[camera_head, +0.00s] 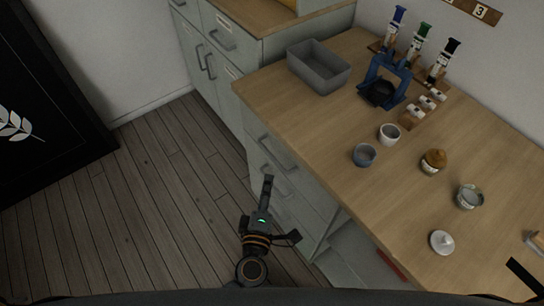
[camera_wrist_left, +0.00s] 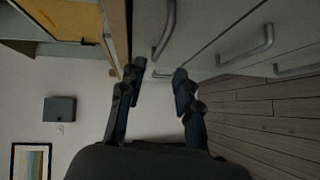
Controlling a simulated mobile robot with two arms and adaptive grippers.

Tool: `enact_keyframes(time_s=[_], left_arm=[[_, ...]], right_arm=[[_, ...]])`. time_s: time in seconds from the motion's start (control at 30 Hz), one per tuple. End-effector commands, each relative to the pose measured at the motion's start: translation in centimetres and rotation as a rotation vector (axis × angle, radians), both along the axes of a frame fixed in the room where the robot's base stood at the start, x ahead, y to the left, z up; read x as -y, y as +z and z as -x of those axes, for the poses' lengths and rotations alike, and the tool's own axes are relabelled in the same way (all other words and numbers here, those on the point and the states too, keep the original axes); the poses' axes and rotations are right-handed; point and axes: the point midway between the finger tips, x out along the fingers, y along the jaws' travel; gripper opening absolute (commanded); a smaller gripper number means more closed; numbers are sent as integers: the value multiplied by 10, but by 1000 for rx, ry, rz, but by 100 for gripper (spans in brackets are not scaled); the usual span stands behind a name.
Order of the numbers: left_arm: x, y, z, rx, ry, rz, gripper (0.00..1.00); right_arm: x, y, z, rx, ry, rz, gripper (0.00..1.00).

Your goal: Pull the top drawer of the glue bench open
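The glue bench (camera_head: 310,110) has a wooden top and pale grey drawer fronts facing the floor at left. Its top drawer (camera_head: 296,167) looks shut, with a grey bar handle (camera_head: 275,153) just under the top's edge. The bar handle nearest the wooden edge also shows in the left wrist view (camera_wrist_left: 166,30). My left gripper (camera_head: 283,208) is open and empty in front of the drawer fronts, lower in the picture than the top handle. In the left wrist view its fingers (camera_wrist_left: 159,80) are spread, with the handle beyond and above them.
The bench top carries a grey bin (camera_head: 319,67), a blue stand (camera_head: 384,85), small cups (camera_head: 365,155), jars (camera_head: 434,161) and syringes. Another cabinet (camera_head: 213,50) stands beyond. An open shelf space (camera_head: 350,255) lies right of the drawers. The wooden floor (camera_head: 150,200) at left is clear.

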Motion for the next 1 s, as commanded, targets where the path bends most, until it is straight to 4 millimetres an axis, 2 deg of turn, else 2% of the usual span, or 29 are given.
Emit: enact_keyframes(time_s=[0.1, 0.3, 0.5, 0.7, 0.93, 0.97, 1.0], left_arm=[[4, -2, -28, 5, 1, -2, 34], [10, -9, -69, 3, -1, -1, 34], [14, -14, -96, 1, -2, -3, 34], [16, -15, -107, 0, -1, -3, 34], [16, -15, -107, 0, -1, -3, 34], [16, -15, -107, 0, -1, -3, 32], [16, -15, -107, 0, -1, -3, 24]], right_arm=[[0, 1, 0, -1, 0, 0, 42], [-1, -2, -5, 6, 0, 0, 42], [-2, -4, -9, 13, -1, -3, 42], [-4, -5, -9, 13, -1, -5, 42], [-4, -5, -9, 13, -1, -5, 42], [-4, -5, -9, 13, -1, -5, 42], [-4, -5, -9, 13, -1, -5, 42]])
